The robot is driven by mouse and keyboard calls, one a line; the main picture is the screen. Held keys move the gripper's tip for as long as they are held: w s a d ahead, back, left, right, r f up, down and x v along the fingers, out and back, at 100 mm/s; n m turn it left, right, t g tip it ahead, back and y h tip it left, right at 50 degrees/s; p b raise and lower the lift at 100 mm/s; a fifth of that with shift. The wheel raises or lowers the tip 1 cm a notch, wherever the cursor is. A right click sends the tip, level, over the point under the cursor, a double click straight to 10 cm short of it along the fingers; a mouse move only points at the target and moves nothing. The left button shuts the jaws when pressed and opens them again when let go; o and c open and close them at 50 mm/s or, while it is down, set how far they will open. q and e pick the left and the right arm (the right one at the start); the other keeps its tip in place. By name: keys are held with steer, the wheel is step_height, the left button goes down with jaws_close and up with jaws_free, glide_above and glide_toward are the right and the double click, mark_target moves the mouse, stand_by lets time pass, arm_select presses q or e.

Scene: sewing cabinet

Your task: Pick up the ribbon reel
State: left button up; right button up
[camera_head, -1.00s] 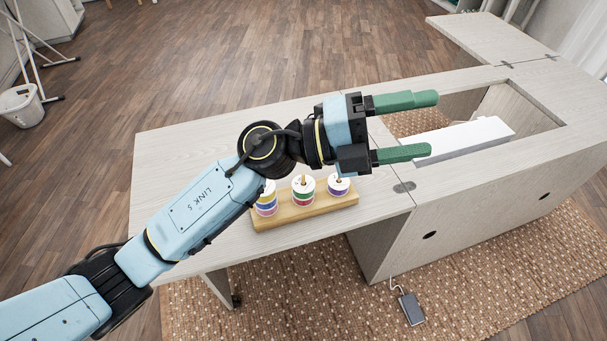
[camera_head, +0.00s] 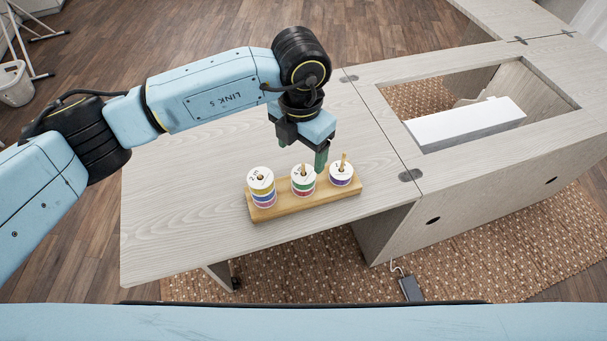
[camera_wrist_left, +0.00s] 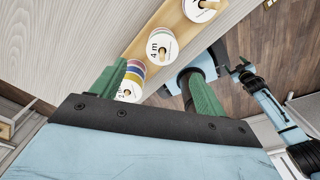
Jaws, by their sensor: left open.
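Ribbon reels are stacked on pegs on a wooden stand (camera_head: 290,203): a taller left stack (camera_head: 262,187), a middle stack (camera_head: 303,180) and a right stack (camera_head: 340,173). My left gripper (camera_head: 303,158) points down, open and empty, just behind and above the stand, near the middle and right stacks. In the left wrist view, the gripper's green fingers (camera_wrist_left: 155,80) are apart. The reel marked "4 m" (camera_wrist_left: 160,46) shows beyond the gap, and one finger partly hides the multicoloured stack (camera_wrist_left: 132,82). What looks like my right gripper (camera_wrist_left: 240,68) is small there, its jaws unclear.
The stand sits on the pale wooden cabinet top (camera_head: 180,210), which is clear to its left. To the right is a rectangular opening with a white block (camera_head: 465,125). A grey pedal (camera_head: 411,289) lies on the woven rug below.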

mark_target(303, 165)
arm_select(q)
step_height(303, 165, down, 8)
steer(key=shift+d+r, duration=0.1)
steer(key=shift+d, duration=0.05)
steer(key=c, duration=1)
steer(key=shift+c, duration=0.2)
step_height(303, 165, up, 10)
steer(key=shift+f, duration=0.15)
